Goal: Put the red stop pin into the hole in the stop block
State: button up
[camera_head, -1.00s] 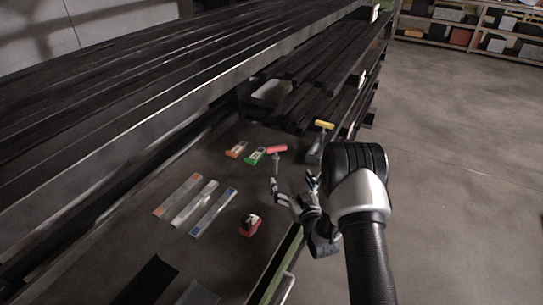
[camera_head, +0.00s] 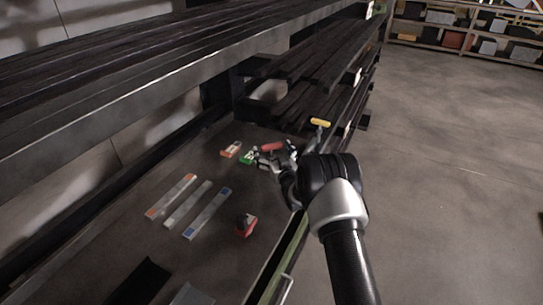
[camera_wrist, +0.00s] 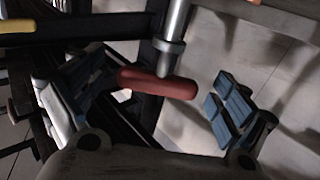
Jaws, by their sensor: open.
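The red stop pin (camera_head: 272,147) has a red cross handle and stands at the far right part of the dark bench. In the wrist view its red handle (camera_wrist: 150,83) and metal shaft (camera_wrist: 176,32) lie between the two blue-padded fingers. My gripper (camera_head: 274,157) is open around the handle, and it also shows in the wrist view (camera_wrist: 162,88). Gaps show between the pads and the handle. My gripper hides the pin's lower part in the head view. I cannot make out the stop block or its hole for certain.
A yellow-handled pin (camera_head: 320,122) stands behind to the right. An orange block (camera_head: 230,149) and a green block (camera_head: 248,157) lie left of my gripper. A red and black block (camera_head: 246,226) and several flat strips (camera_head: 207,213) lie nearer. Dark beams (camera_head: 300,100) overhang the back.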

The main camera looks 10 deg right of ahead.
jog(key=shift+w, duration=0.55)
jog(key=shift+a, duration=0.1)
jog(key=shift+c, duration=0.4)
jog(key=c, duration=1.2)
